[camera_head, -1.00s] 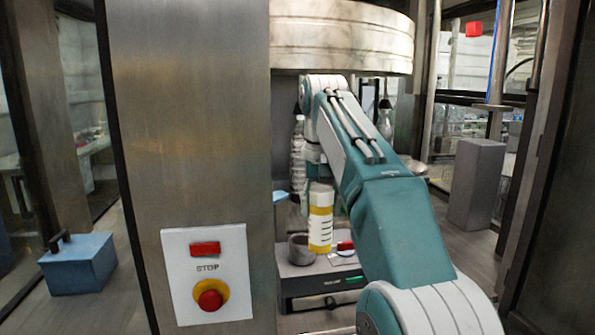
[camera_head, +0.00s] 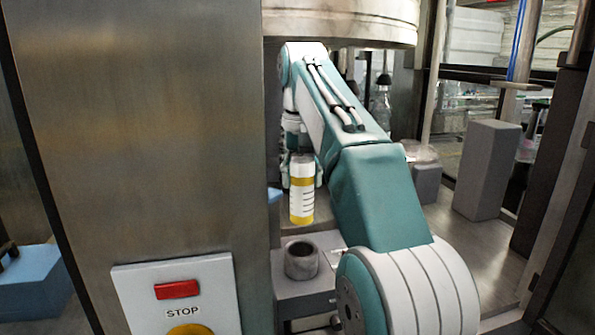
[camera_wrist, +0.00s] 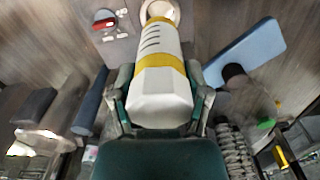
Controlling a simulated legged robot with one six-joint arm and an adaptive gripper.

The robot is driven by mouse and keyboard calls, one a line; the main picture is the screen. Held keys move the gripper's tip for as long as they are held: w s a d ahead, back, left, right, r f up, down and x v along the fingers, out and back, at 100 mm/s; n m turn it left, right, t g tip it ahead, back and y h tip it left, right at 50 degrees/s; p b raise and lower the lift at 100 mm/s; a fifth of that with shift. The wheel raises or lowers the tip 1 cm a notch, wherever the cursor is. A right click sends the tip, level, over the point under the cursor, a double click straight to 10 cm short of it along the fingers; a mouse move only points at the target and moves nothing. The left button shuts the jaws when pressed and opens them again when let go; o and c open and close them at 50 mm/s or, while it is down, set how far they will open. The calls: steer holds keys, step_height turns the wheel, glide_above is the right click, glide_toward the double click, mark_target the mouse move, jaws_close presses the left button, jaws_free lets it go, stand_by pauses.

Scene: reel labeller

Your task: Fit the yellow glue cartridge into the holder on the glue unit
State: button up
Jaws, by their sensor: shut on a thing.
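The glue cartridge (camera_head: 302,190) is white with yellow bands and dark marks. My gripper (camera_head: 302,172) is shut on its upper part and holds it roughly upright. In the wrist view the cartridge (camera_wrist: 162,75) lies between the two fingers of my gripper (camera_wrist: 160,105). The holder (camera_head: 301,260) is a grey round cup on top of the glue unit (camera_head: 300,289). The cartridge's lower end is above the cup and apart from it. In the wrist view the holder's pale ring (camera_wrist: 160,10) shows partly behind the cartridge's far end. My arm hides the right part of the glue unit.
A steel panel (camera_head: 140,130) with a red button and STOP label stands close on the left. A large round metal drum (camera_head: 340,22) hangs above my arm. A grey block (camera_head: 487,170) stands on the right. A blue block (camera_wrist: 245,55) shows in the wrist view.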

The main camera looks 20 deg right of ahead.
mark_target(302, 197)
steer(key=shift+w, duration=0.35)
steer(key=shift+f, duration=2)
steer(key=shift+s+f, duration=0.1)
steer(key=shift+f, duration=3.75)
steer(key=o, duration=1.4)
